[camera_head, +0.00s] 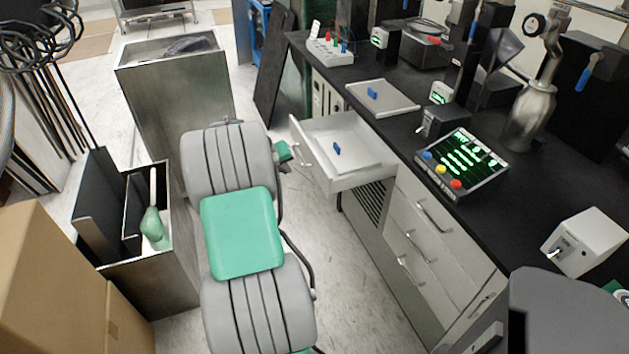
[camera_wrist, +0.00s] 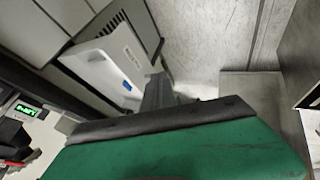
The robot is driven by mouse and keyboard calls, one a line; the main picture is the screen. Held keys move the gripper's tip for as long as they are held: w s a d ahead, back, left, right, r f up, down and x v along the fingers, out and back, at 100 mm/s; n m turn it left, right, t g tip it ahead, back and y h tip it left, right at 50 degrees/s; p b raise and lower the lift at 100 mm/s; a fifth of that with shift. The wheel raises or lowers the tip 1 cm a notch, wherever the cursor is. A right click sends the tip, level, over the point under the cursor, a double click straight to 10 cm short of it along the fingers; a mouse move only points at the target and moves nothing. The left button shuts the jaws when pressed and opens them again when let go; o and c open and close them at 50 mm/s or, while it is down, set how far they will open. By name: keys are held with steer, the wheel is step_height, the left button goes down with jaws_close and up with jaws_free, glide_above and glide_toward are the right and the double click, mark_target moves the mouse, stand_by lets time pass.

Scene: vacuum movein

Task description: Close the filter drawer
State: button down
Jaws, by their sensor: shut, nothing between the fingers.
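The filter drawer (camera_head: 345,182) is a white drawer pulled well out of the bench cabinet, with a small blue object (camera_head: 337,148) inside. Its front with the handle (camera_head: 303,154) faces my arm. My gripper (camera_head: 287,151), partly hidden behind my grey and green arm, is shut and empty beside the outer side of this front. I cannot tell whether it touches. In the wrist view the drawer (camera_wrist: 108,68) lies at upper left, and the grey fingers (camera_wrist: 160,92) show close to its front. My green gripper body fills the bottom of that view.
The black bench (camera_head: 560,190) carries a white tray (camera_head: 383,97), a lit control box (camera_head: 462,163) and a metal flask (camera_head: 530,115). Closed drawers (camera_head: 425,225) sit nearer below. Metal bins (camera_head: 175,95) and a cardboard box (camera_head: 60,270) stand left. Floor shows between arm and cabinet.

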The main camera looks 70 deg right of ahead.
steer(key=s+d+f, duration=0.1)
steer(key=s+d, duration=0.1)
glide_toward(318, 177)
step_height(318, 177, down, 3)
steer(key=w, duration=0.3)
steer(key=s+d, duration=0.2)
steer(key=s, duration=0.1)
steer(key=shift+d+f, duration=0.35)
steer(key=shift+d, duration=0.05)
